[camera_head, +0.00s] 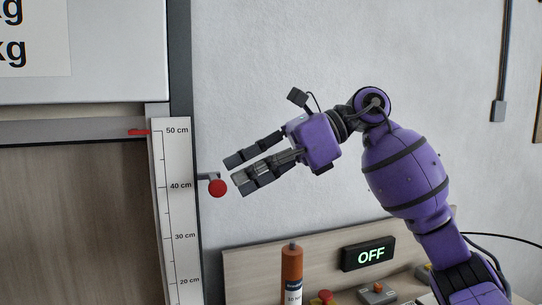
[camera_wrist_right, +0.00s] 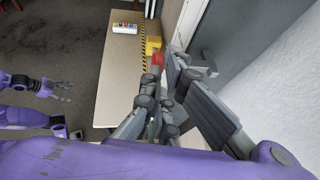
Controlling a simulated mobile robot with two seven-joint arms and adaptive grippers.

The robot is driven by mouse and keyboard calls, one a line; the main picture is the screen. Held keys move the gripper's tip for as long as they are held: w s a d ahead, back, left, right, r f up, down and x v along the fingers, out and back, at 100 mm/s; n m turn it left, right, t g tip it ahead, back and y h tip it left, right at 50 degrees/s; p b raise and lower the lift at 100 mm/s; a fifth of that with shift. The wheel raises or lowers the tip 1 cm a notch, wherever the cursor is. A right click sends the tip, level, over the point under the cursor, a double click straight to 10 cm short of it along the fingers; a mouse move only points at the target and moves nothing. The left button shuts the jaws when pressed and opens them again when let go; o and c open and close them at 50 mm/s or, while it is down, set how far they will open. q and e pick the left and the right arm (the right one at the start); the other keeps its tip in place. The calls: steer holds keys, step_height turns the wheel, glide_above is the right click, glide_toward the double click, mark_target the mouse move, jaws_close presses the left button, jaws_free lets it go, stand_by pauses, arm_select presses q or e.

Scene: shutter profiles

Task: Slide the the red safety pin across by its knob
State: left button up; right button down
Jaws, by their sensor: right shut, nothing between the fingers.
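The red knob (camera_head: 217,188) of the safety pin sits at the end of a short grey stem beside the dark frame post, near the 40 cm mark. It also shows as a red spot (camera_wrist_right: 158,60) in the wrist view, partly hidden by my fingers. My right gripper (camera_head: 233,174) is shut and empty, just right of the knob, pointing left and slightly down at it. I cannot tell whether the fingertips touch the knob. My left gripper (camera_wrist_right: 56,88) appears small at the left of the wrist view; its jaw state is unclear.
A white scale (camera_head: 176,215) with a red pointer (camera_head: 138,132) near 50 cm stands left of the knob. The wall above the gripper is clear.

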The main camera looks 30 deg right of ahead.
mark_target(217, 181)
steer(key=shift+w+a+f, duration=0.15)
steer(key=shift+a+f, duration=0.05)
steer(key=shift+a, duration=0.15)
steer(key=shift+a, duration=0.1)
steer(key=a, duration=0.2)
steer(key=w+a, duration=0.1)
steer(key=a, duration=0.1)
steer(key=shift+p, duration=0.3)
steer(key=v, duration=1.2)
steer(key=shift+d, duration=0.1)
